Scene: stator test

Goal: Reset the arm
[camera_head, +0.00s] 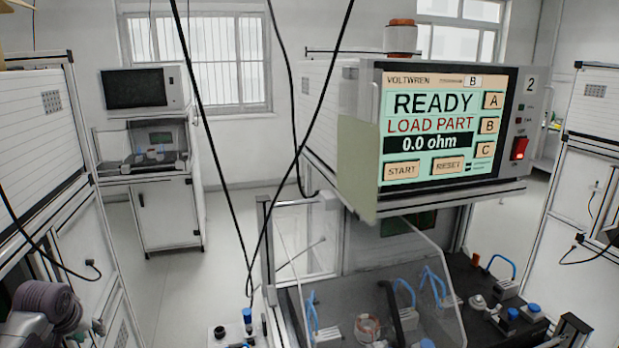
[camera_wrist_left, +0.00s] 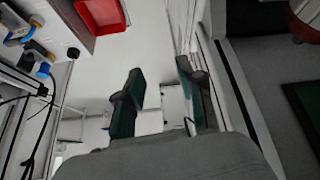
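The tester (camera_head: 445,130) stands at the right of the head view. Its screen reads READY, LOAD PART and 0.0 ohm, with START and RESET buttons. Its red switch (camera_head: 520,148) is on the right of the front panel. In the left wrist view my left gripper (camera_wrist_left: 160,88) is open, its two dark green-grey fingers apart with nothing held between them. A ribbed grey part at the lower left of the head view appears to belong to my left arm; its fingertips cannot be made out there. My right gripper cannot be made out.
Below the tester, a clear guard (camera_head: 425,275) stands over a dark bench with blue-handled clamps and a copper-coloured ring (camera_head: 367,327). Black cables hang across the middle. A second cabinet (camera_head: 168,215) stands at the back left. A red bin (camera_wrist_left: 100,14) shows in the left wrist view.

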